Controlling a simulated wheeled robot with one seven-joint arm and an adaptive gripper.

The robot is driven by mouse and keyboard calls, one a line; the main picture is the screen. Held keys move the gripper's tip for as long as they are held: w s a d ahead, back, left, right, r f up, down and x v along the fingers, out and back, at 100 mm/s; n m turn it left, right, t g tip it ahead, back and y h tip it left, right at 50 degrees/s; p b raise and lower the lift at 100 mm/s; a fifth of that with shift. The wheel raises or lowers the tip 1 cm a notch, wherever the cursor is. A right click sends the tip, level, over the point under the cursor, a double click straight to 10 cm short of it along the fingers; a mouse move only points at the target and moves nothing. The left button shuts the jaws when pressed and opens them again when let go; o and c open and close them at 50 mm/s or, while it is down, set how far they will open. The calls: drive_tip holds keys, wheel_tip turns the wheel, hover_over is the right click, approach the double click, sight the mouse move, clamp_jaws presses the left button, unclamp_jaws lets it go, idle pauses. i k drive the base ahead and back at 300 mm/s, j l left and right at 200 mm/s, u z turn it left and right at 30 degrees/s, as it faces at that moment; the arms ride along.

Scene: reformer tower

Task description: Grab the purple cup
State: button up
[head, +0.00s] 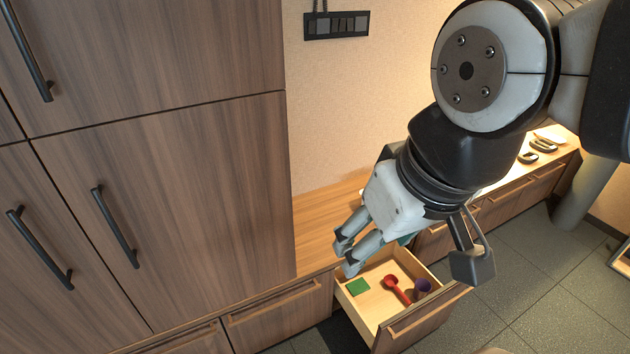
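The purple cup (422,287) sits in the right part of an open drawer (436,308), near its front panel. The cup looks small, and I cannot make out its full shape. My gripper (412,264) is above the drawer, pointing down, with its fingers spread wide apart. It is open and nothing shows between the fingers. The cup appears below the gripper in the picture, apart from it.
Tall wooden cabinets (180,180) stand at the left. A wooden counter (325,222) runs behind the drawer. Tiled floor (540,290) is clear at the right.

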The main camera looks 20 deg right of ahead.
sight(423, 287)
drive_tip(key=z, duration=1.25)
drive_tip(key=u, duration=1.15)
drive_tip(key=j+z, duration=0.1)
drive_tip(key=z, duration=0.3)
drive_tip(key=j+z, duration=0.1)
drive_tip(key=z, duration=0.3)
drive_tip(key=j+z, duration=0.1)
drive_tip(key=z, duration=0.35)
drive_tip(key=i, duration=0.75)
drive_tip(key=j+z, duration=0.1)
drive_tip(key=j, duration=0.1)
